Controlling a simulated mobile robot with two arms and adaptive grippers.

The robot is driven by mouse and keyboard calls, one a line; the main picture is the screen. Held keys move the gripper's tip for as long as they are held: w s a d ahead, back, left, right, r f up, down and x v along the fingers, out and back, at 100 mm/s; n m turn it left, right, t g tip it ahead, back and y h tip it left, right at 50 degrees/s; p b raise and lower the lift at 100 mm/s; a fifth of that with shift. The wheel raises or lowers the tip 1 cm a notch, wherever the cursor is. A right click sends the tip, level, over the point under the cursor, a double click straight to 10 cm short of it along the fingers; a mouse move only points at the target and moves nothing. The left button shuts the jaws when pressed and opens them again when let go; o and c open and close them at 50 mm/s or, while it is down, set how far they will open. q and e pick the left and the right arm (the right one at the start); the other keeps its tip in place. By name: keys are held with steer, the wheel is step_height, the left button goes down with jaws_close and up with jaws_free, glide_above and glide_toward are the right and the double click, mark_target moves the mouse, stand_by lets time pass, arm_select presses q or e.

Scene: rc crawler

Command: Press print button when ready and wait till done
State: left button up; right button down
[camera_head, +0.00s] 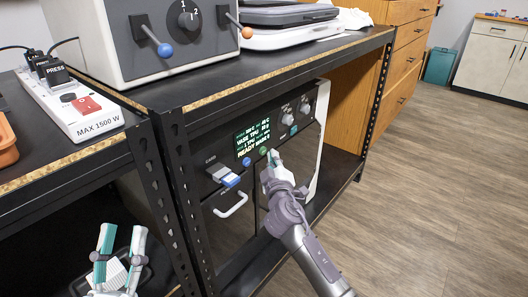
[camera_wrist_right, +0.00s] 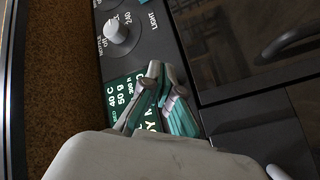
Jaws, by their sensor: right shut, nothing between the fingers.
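The printer (camera_head: 230,190) stands on the lower shelf of the black rack. Its lit green display (camera_head: 253,138) has a bottom line that appears to read READY; the display also shows in the right wrist view (camera_wrist_right: 118,92), partly covered by my fingers. A blue round button (camera_head: 246,161) and a green one (camera_head: 263,151) sit below the display. My right gripper (camera_head: 272,157) is shut and empty, its tips at the panel close beside the green button; contact cannot be told. It also shows in the right wrist view (camera_wrist_right: 162,75). My left gripper (camera_head: 122,232) is open at lower left.
White knobs (camera_head: 287,119) are at the panel's upper right. A grey machine (camera_head: 150,40) and a power strip (camera_head: 75,105) stand on the tops. The floor at right is clear.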

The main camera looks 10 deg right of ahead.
arm_select(q)
steer(key=shift+s, duration=0.1)
arm_select(e)
steer(key=shift+a, duration=0.1)
stand_by(0.3)
steer(key=shift+w+a, duration=0.15)
steer(key=shift+w, duration=0.1)
arm_select(q)
steer(key=shift+s+r+t+h, duration=0.2)
steer(key=shift+s+r+t, duration=0.15)
steer(key=shift+r, duration=0.15)
steer(key=shift+s+r+t+h, duration=0.25)
steer(key=shift+r+t, duration=0.1)
steer(key=shift+r, duration=0.15)
steer(key=shift+s+f+b, duration=0.1)
steer(key=shift+s+b, duration=0.05)
steer(key=shift+b, duration=0.15)
arm_select(e)
steer(key=shift+w+a, duration=0.1)
steer(key=shift+w, duration=0.05)
